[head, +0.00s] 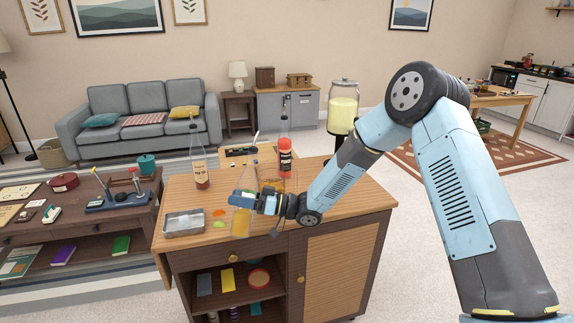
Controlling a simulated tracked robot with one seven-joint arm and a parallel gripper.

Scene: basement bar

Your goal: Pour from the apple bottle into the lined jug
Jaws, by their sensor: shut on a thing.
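My gripper (245,200) is shut on a clear bottle with yellow liquid (241,223) and a green patch above my fingers, near the front of the wooden bar cabinet's top. It looks close to upright, with its neck leaning slightly right. I take it for the apple bottle. I cannot tell whether its base touches the top. Just behind and to the right, a glass vessel with an amber tint (271,185) is partly hidden by my gripper and the bottle. It may be the lined jug; no line can be made out.
A cream-labelled bottle (200,170) stands at the back left. A metal tray (184,223) and orange and green slices (219,213) lie left of my gripper. The cabinet top's right side (360,197) is mostly clear below my arm.

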